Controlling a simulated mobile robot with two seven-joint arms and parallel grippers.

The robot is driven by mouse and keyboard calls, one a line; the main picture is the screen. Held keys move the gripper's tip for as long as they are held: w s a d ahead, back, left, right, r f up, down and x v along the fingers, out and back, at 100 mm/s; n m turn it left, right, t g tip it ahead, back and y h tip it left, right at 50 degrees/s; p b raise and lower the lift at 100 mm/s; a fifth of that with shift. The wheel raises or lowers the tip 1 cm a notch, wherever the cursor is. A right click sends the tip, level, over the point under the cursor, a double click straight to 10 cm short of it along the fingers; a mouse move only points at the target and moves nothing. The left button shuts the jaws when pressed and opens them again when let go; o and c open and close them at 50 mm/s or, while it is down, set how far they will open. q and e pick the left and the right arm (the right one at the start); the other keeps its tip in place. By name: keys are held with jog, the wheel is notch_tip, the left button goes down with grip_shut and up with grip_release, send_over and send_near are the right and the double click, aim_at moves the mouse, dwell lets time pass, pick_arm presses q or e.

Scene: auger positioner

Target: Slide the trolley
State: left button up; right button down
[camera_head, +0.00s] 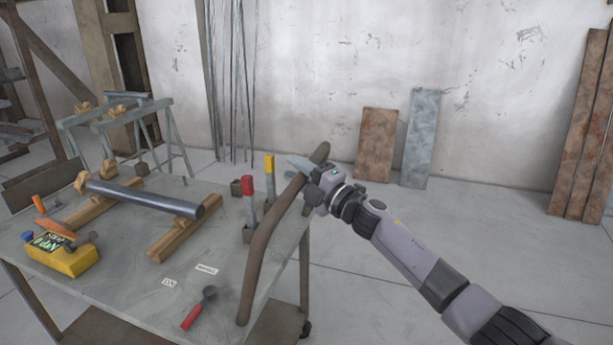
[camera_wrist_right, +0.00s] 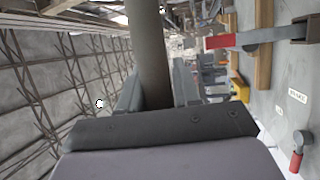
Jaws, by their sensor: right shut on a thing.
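The trolley (camera_head: 130,290) is a grey-topped table on castors in the left half of the head view. A brown curved push bar (camera_head: 265,245) runs along its right side. My right gripper (camera_head: 312,178) is at the upper part of this bar. In the right wrist view the bar (camera_wrist_right: 150,50) passes between the two fingers (camera_wrist_right: 158,90), and the gripper is shut on it. The exact finger contact is partly hidden by the hand in the head view. My left gripper is not in view.
On the trolley lie a dark pipe (camera_head: 145,198) on wooden blocks, a yellow box (camera_head: 65,257), a red-handled tool (camera_head: 198,308) and upright red and yellow-handled tools. A sawhorse (camera_head: 175,140) stands behind. Floor to the right (camera_head: 400,270) is clear; panels (camera_head: 420,140) lean on the wall.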

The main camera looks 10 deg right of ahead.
jog(key=shift+a+r, duration=0.1)
jog(key=shift+a, duration=0.1)
jog(key=c, duration=0.9)
grip_release()
jog(key=shift+w+a, duration=0.1)
jog(key=shift+s+d+f, duration=0.2)
jog(key=shift+s+d, duration=0.25)
jog(key=shift+p+v, duration=0.45)
jog(key=shift+v, duration=2.45)
jog(key=shift+s+a, duration=0.1)
